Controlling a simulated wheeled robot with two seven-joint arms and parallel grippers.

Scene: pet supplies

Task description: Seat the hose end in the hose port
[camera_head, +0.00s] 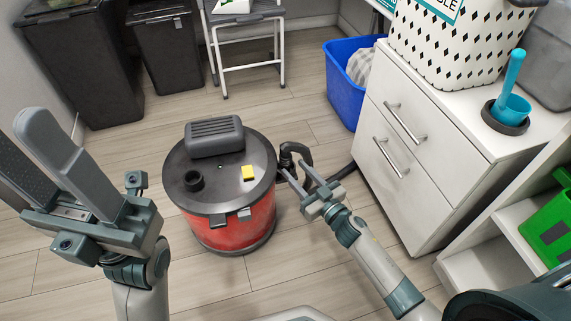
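The red drum vacuum (232,232) stands on the floor in the middle, with a dark lid. The round black hose port (194,180) rises from the left part of the lid. The black hose end (290,153) bends over just right of the lid, apart from the port. My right gripper (292,169) reaches in from the lower right, its two fingertips around or against the hose end. Whether they grip it is too small to tell. My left gripper (43,150) is open and empty, raised in the left foreground, fingers pointing up and away.
Dark bins (90,65) stand back left. Floor around the drum is mostly clear.

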